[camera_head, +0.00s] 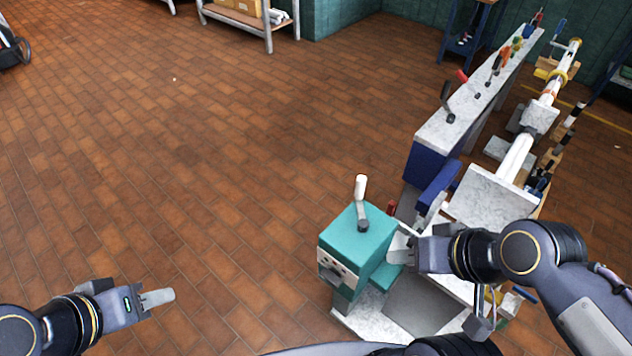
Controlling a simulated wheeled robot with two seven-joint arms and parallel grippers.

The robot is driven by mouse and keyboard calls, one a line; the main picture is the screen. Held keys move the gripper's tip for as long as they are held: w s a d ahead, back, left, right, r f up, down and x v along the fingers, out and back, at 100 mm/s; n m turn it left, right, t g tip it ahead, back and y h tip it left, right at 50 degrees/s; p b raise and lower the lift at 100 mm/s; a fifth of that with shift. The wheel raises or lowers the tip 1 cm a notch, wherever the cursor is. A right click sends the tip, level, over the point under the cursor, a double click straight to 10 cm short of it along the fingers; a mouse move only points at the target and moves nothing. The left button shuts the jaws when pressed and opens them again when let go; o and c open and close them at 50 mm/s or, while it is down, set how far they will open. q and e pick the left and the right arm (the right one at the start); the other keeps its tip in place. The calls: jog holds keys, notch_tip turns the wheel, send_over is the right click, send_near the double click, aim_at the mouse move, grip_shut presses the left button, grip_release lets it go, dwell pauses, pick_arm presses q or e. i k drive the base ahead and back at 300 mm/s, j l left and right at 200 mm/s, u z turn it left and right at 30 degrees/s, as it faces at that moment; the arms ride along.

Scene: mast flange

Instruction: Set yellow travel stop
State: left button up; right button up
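I cannot tell for sure which part is the yellow travel stop. My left gripper (160,298) is over bare floor at lower left, far from the machine. Its fingers overlap in this view, and nothing shows in them.
A white-handled lever (360,200) stands on the teal head. A long grey-topped rail (470,105) with several coloured levers runs to the back right. A low shelf (250,22) stands at the back. The brick floor (180,150) at left is mostly clear.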

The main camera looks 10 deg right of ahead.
aim_at(540, 73)
jog(key=z, duration=1.65)
jog(key=j+u, duration=0.15)
jog(key=u, duration=0.25)
jog(key=j+u, duration=0.2)
jog(key=u, duration=0.25)
jog(key=j+u, duration=0.2)
jog(key=u, duration=0.2)
jog(key=j+u, duration=0.2)
jog(key=u, duration=0.2)
jog(key=i+j, duration=0.45)
jog(key=j, duration=0.15)
jog(key=i+j+u, duration=0.15)
jog(key=i+j, duration=0.35)
jog(key=j, duration=0.15)
jog(key=i+z, duration=0.7)
jog(key=i+j+z, duration=0.15)
jog(key=i+z, duration=0.2)
jog(key=i+l+z, duration=0.15)
jog(key=i+z, duration=0.2)
jog(key=i, duration=0.45)
jog(key=i+j+z, duration=0.1)
jog(key=i+z, duration=0.25)
jog(key=i, duration=0.45)
